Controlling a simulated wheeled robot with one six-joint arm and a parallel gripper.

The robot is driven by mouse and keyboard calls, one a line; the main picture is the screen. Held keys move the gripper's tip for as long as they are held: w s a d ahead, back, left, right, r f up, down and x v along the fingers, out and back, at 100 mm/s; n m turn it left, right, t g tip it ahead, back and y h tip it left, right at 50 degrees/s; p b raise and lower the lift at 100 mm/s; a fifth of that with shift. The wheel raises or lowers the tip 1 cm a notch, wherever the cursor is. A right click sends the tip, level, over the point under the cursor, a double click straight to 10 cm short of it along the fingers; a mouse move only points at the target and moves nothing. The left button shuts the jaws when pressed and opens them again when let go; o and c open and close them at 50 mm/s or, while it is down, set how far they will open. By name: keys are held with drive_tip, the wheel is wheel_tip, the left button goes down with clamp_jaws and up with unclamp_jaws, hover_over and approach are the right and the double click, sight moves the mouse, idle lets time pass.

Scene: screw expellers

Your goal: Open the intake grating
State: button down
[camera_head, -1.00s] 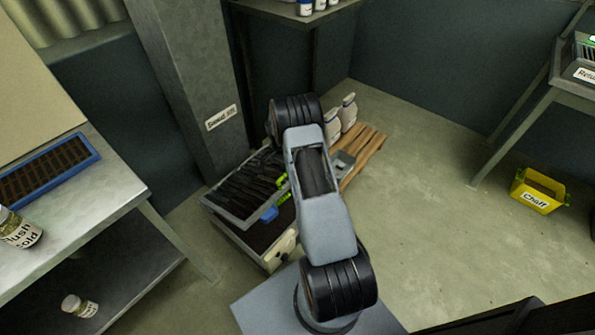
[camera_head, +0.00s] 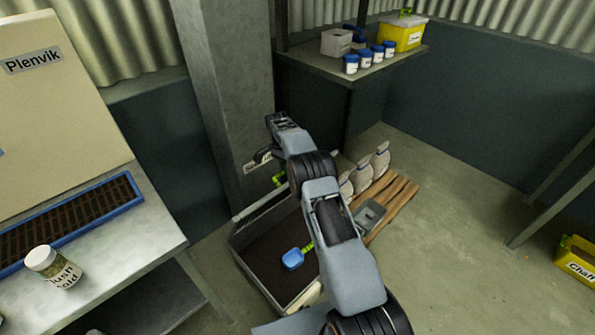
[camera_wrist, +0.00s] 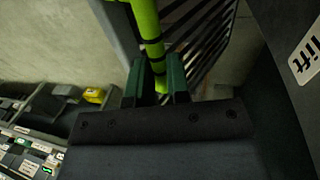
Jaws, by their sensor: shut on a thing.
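The intake grating shows in the wrist view (camera_wrist: 208,42) as dark parallel bars in a grey frame. In the head view it stands raised at the back of the intake box (camera_head: 252,280), and I see its pale edge (camera_head: 262,204). Its bright green handle (camera_wrist: 147,22) runs between my gripper's (camera_wrist: 156,84) green-padded fingers, which are shut on it. A bit of green handle also shows in the head view (camera_head: 278,180), beside my wrist. The box is open at the top with a dark inside. My arm hides part of the box and grating.
A blue scoop (camera_head: 292,259) with a green handle lies in the box. A grey pillar (camera_head: 226,90) stands close behind.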

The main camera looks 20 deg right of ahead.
drive_tip(key=shift+w+a+f, duration=0.35)
drive_tip(key=shift+w+a, duration=0.25)
drive_tip(key=shift+w, duration=0.1)
drive_tip(key=c, duration=1.5)
unclamp_jaws()
drive_tip(key=shift+o, duration=0.5)
drive_tip(key=shift+w+f, duration=0.1)
drive_tip(key=o, duration=0.3)
drive_tip(key=shift+r, duration=0.2)
drive_tip(key=shift+d, duration=0.2)
drive_tip(key=shift+r, duration=0.15)
